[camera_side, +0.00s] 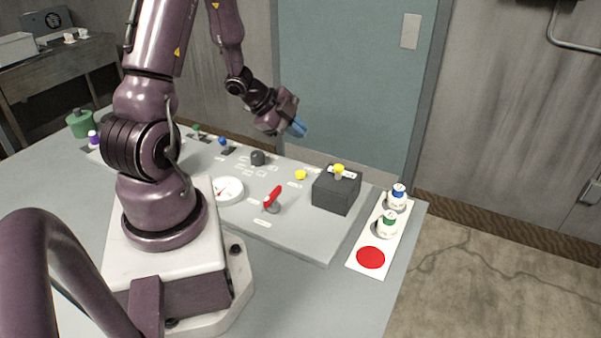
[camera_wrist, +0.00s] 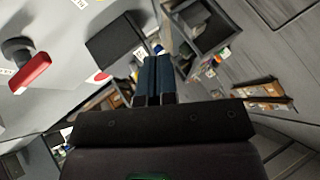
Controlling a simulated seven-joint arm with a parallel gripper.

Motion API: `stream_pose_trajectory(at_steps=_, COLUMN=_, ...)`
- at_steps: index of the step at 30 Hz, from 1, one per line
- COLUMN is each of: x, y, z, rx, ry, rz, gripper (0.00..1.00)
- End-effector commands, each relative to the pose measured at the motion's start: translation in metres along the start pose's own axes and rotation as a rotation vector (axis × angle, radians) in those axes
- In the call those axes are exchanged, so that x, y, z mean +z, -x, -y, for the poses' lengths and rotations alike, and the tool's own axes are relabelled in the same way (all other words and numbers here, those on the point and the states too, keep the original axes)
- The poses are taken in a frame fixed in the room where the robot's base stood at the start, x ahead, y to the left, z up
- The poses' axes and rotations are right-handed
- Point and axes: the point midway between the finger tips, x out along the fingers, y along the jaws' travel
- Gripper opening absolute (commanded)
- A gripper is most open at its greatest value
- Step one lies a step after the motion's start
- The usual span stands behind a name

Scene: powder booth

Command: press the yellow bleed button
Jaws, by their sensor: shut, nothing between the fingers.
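Two yellow things show in the side view. One is a low, round yellow button (camera_side: 300,175) on the grey panel (camera_side: 300,236). The other is a yellow knob (camera_side: 339,169) on top of a dark box (camera_side: 336,194). The labels are too small to read, so I cannot tell which is the bleed button. My gripper (camera_side: 298,128) is shut and empty, its blue fingers in the air above the panel's far side, apart from both. In the wrist view the shut fingers (camera_wrist: 153,78) point past the dark box (camera_wrist: 115,40); I make out neither yellow thing there.
A red lever (camera_side: 272,198) and a white gauge (camera_side: 227,190) stand on the panel. A dark knob (camera_side: 257,158) is near its far edge. At right, a white strip (camera_side: 357,250) holds a blue-capped jar (camera_side: 397,198), a green-capped jar (camera_side: 387,224) and a red disc (camera_side: 370,257).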

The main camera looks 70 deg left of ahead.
Motion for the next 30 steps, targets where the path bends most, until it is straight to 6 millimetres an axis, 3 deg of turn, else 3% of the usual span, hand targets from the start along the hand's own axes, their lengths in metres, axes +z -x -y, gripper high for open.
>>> stream_pose_trajectory(at_steps=5, x=-0.01, y=0.0, z=0.001, rx=-0.008, ry=-0.031, rz=-0.056, gripper=0.0)
stream_pose_trajectory(at_steps=17, x=-0.008, y=-0.003, z=0.0, rx=-0.008, ry=-0.03, rz=-0.054, gripper=0.0)
stream_pose_trajectory(at_steps=30, x=0.019, y=-0.043, z=-0.028, rx=-0.006, ry=-0.026, rz=-0.053, gripper=0.0)
